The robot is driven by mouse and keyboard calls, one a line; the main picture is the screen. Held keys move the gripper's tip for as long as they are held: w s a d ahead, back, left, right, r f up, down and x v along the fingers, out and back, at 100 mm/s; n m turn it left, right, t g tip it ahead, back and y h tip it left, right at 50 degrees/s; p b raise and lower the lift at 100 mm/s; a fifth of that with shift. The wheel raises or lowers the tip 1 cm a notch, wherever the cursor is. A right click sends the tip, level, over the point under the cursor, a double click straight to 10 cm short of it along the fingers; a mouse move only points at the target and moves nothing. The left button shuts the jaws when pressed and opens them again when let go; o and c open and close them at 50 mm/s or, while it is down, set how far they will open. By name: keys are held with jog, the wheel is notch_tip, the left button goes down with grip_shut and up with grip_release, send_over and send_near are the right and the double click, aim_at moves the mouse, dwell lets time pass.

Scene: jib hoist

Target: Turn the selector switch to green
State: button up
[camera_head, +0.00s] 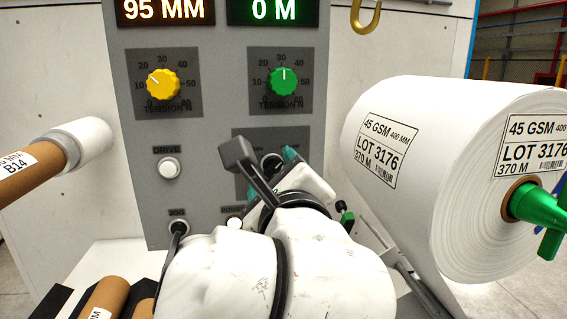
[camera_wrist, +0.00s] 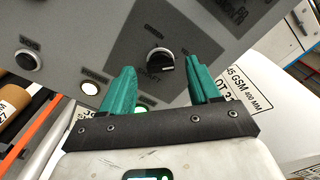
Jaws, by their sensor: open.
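The selector switch (camera_wrist: 159,59) is a round black knob with a pale mark toward its right side, in the wrist view. It sits on a dark grey patch of the panel, with the word GREEN printed above it and another label partly hidden below. In the head view, the switch (camera_head: 271,160) shows only in part behind my gripper (camera_head: 266,160). In the wrist view, my gripper (camera_wrist: 162,74) is open, its teal fingers apart on either side of the knob's lower part. No contact with the knob shows.
The grey panel (camera_head: 222,130) also carries a yellow tension dial (camera_head: 163,84), a green tension dial (camera_head: 284,81) and a white drive button (camera_head: 169,168). A large paper roll (camera_head: 425,180) with a green handle (camera_head: 540,208) stands close on the right. A cardboard core (camera_head: 30,172) juts in from the left.

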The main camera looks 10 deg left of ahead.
jog(key=shift+w+a, duration=0.15)
jog(key=shift+w, duration=0.5)
jog(key=shift+c, duration=0.4)
jog(key=c, duration=1)
jog(key=shift+o, duration=0.2)
